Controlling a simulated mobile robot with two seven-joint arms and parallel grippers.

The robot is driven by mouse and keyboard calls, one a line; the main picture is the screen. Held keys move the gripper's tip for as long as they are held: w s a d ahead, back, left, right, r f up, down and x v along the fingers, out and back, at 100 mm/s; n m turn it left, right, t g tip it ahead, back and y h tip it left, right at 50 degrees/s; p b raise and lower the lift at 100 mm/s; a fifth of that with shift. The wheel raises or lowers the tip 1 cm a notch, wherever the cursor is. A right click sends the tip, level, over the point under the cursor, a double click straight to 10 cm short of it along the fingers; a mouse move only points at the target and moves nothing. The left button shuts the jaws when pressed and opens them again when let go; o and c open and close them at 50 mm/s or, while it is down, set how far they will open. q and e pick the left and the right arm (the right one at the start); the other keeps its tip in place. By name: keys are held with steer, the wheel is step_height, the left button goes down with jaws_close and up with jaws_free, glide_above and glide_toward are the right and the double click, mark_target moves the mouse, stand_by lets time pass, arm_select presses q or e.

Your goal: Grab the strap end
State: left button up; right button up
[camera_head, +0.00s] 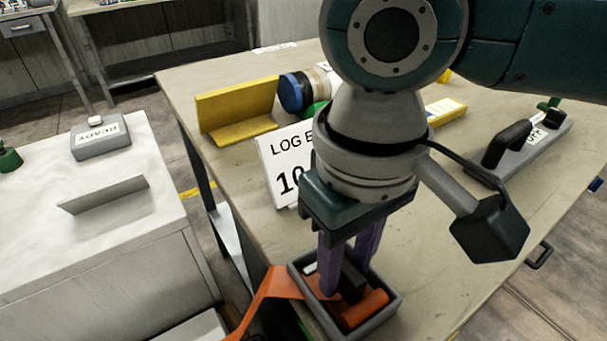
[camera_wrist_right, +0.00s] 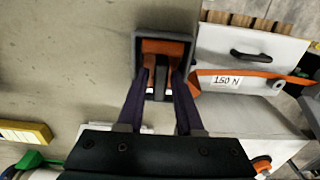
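An orange strap (camera_head: 268,288) runs from a small grey tray (camera_head: 393,303) over the table's front edge. In the tray lies an orange piece (camera_head: 366,310), apparently the strap end, beside a black block (camera_head: 352,280). My right gripper (camera_head: 345,275) points down into the tray with its purple fingers apart. In the right wrist view the fingertips (camera_wrist_right: 162,82) are on either side of the black block, with orange showing around it. I cannot tell whether the fingers touch anything. Fingers and block hide part of the orange piece. My left gripper is not in view.
Behind the gripper stand a white sign (camera_head: 283,160), a yellow angle piece (camera_head: 238,110) and a blue-capped roll (camera_head: 291,92). A black-handled device (camera_head: 520,148) is at right. A white-topped cabinet (camera_head: 110,215) stands left.

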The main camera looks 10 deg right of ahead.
steer(key=shift+f, duration=0.4)
steer(key=shift+c, duration=0.2)
jaws_close()
